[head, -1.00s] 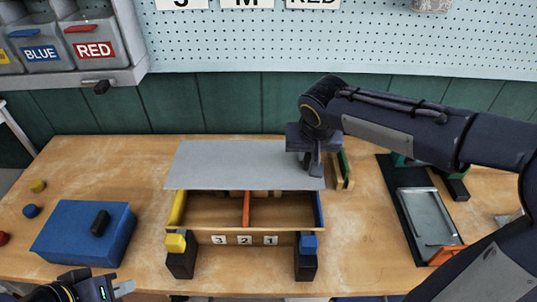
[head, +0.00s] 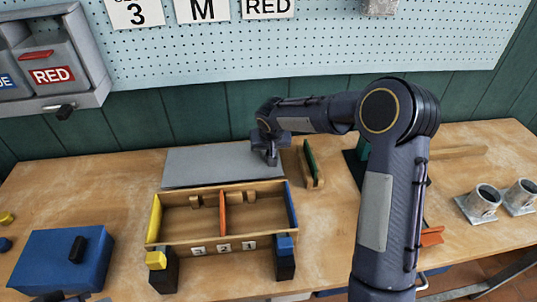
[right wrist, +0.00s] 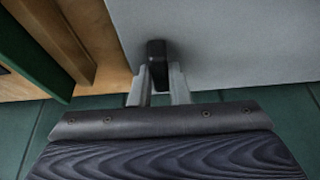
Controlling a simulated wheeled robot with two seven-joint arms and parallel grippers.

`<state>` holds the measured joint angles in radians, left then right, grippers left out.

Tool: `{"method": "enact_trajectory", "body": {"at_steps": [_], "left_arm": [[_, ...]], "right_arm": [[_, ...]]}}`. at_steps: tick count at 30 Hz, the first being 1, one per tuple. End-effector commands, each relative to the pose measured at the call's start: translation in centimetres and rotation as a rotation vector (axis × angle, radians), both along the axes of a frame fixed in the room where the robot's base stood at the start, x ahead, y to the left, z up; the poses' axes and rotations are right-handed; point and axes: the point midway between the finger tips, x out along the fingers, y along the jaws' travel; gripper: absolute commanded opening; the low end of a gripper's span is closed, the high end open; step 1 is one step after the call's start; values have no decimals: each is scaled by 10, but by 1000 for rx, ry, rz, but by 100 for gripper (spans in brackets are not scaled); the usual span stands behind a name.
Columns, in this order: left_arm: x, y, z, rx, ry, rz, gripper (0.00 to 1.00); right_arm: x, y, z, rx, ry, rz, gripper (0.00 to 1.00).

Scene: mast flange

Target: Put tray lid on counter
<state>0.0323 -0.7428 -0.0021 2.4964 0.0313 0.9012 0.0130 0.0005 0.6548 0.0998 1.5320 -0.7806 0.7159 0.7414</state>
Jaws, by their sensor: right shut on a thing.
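The tray lid (head: 215,167) is a flat grey panel. In the head view it lies level behind the wooden tray (head: 208,241), off its top; I cannot tell whether it touches the counter. The tray is open, with a yellow left side, a blue right side and an orange divider. My right gripper (head: 271,158) is at the lid's right end. In the right wrist view its fingers (right wrist: 157,88) are shut on the lid's black handle (right wrist: 157,52), and the lid (right wrist: 235,40) fills the upper right.
A blue box (head: 62,262) with a black handle stands at front left. A green-and-wood piece (head: 311,164) stands just right of the lid. Grey metal cups (head: 481,203) stand far right. A pegboard wall (head: 310,55) rises behind.

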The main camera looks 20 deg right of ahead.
Motion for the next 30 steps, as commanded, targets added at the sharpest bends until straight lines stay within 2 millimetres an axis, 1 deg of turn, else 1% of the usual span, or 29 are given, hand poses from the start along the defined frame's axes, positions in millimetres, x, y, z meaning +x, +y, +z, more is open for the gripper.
{"method": "enact_trajectory", "body": {"at_steps": [1,4,11,15,16,20,27,30], "left_arm": [[0,0,1,0,0,0,0],[0,0,1,0,0,0,0],[0,0,1,0,0,0,0],[0,0,-4,0,0,0,0],[0,0,-2,0,0,0,0],[0,0,-2,0,0,0,0],[0,0,-1,0,0,0,0],[0,0,2,0,0,0,0]], "right_arm": [[-1,0,-10,-2,5,1,0],[-1,1,-22,0,4,2,0],[-1,1,-24,1,1,0,0],[-1,1,-27,1,1,1,0],[-1,0,-26,0,2,1,20],[-1,0,-26,0,2,1,37],[-1,0,-26,0,2,1,38],[-1,0,-22,0,2,1,38]]}}
